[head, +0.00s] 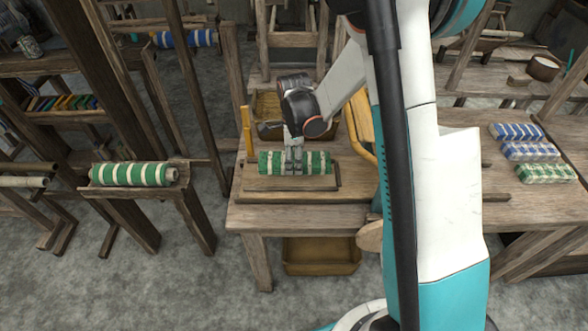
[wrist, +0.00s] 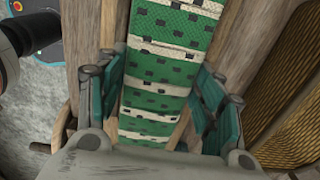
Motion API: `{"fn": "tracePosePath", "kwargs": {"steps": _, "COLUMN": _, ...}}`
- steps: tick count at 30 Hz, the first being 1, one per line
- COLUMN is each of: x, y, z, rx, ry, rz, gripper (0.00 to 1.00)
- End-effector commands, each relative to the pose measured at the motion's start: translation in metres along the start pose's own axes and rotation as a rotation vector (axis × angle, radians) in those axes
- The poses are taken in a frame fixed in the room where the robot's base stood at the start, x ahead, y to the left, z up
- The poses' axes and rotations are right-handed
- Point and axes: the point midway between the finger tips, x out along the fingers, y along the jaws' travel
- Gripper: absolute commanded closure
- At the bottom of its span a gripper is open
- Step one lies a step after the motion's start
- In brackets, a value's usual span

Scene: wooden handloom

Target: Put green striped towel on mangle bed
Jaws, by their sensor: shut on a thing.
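The green striped towel (head: 318,163) is a long green and white piece lying crosswise at the wooden mangle bed (head: 260,184) in the middle of the head view. My gripper (head: 293,160) comes down on its middle from above and is shut on it. In the wrist view the towel (wrist: 168,60) runs between the two teal fingers of my gripper (wrist: 158,90). The fingers hide its middle in the head view. I cannot tell whether its underside touches the bed.
An upright yellow post (head: 246,130) stands left of the bed, and a yellow curved bar (head: 361,128) at its right. Folded blue (head: 517,131) and green (head: 545,173) cloths lie on the right table. A green striped roll (head: 130,174) rests on the left loom. A wooden box (head: 322,257) is below.

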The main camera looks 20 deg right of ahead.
Motion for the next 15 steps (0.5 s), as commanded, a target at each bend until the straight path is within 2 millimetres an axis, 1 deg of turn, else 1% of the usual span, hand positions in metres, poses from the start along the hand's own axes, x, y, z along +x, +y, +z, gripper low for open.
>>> {"fn": "tracePosePath", "kwargs": {"steps": 5, "x": 0.014, "y": 0.000, "z": 0.000, "rx": 0.000, "ry": 0.000, "rz": 0.000, "gripper": 0.69}}
{"fn": "tracePosePath", "kwargs": {"steps": 10, "x": 0.040, "y": 0.000, "z": 0.000, "rx": 0.000, "ry": 0.000, "rz": 0.000, "gripper": 0.69}}
{"fn": "tracePosePath", "kwargs": {"steps": 12, "x": 0.044, "y": 0.000, "z": 0.000, "rx": 0.000, "ry": 0.000, "rz": 0.000, "gripper": 0.69}}
{"fn": "tracePosePath", "kwargs": {"steps": 15, "x": 0.044, "y": 0.000, "z": 0.000, "rx": 0.000, "ry": 0.000, "rz": 0.000, "gripper": 0.69}}
